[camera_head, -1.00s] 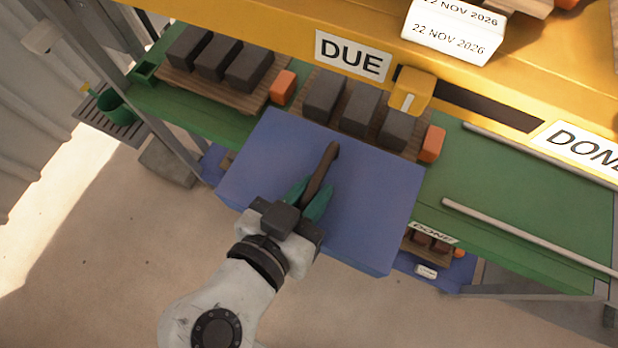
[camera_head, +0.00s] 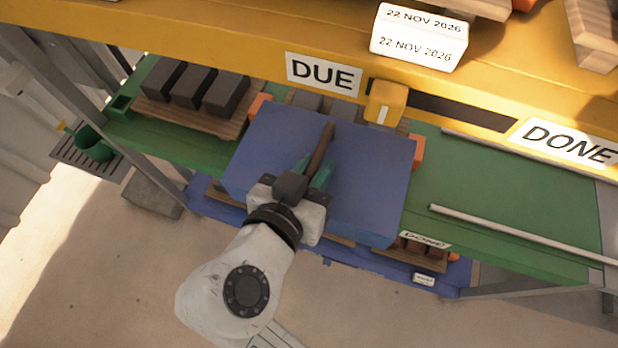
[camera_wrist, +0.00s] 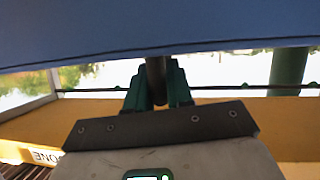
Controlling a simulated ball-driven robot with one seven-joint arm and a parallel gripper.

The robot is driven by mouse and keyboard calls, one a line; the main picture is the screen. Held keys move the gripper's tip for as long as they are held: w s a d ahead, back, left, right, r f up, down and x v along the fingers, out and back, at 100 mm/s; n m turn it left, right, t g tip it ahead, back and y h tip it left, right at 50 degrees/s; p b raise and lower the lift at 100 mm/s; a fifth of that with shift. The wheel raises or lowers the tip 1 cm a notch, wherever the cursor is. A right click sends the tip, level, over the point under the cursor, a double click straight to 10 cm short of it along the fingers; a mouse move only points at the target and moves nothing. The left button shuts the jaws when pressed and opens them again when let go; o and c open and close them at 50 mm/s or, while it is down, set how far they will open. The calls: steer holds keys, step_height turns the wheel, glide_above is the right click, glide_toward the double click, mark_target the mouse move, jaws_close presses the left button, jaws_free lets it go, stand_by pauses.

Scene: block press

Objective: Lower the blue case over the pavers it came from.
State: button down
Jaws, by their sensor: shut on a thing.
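The blue case (camera_head: 370,190) is a large box with a dark bar handle (camera_head: 322,148) on top. My gripper (camera_head: 314,172) is shut on the handle and holds the case by it. In the wrist view the gripper (camera_wrist: 157,88) grips the dark handle (camera_wrist: 156,78) below the blue case (camera_wrist: 160,35). The case is at the front of the green shelf, in front of and partly over the middle pavers (camera_head: 348,109), whose grey tops show behind its far edge. The rest of these pavers is hidden. I cannot tell how high the case is above them.
Several dark pavers (camera_head: 190,88) sit on a wooden pallet to the left. Orange blocks (camera_head: 258,103) (camera_head: 417,151) flank the case. A yellow slider (camera_head: 386,101) sits on the yellow beam. The green shelf (camera_head: 480,185) is mostly free at right, with a pale rail (camera_head: 510,231).

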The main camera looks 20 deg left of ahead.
steer(key=shift+w+b, duration=1)
steer(key=shift+w, duration=7.15)
steer(key=shift+d+f+b, duration=0.15)
steer(key=shift+f+b, duration=0.8)
steer(key=shift+f, duration=0.3)
steer(key=shift+d+f+b, duration=0.1)
steer(key=shift+f+b, duration=0.85)
steer(key=shift+f, duration=0.25)
steer(key=c, duration=0.9)
jaws_free()
steer(key=shift+f, duration=0.15)
steer(key=v, duration=1)
steer(key=shift+s+r, duration=0.25)
steer(key=shift+s, duration=0.1)
steer(key=shift+a, duration=0.1)
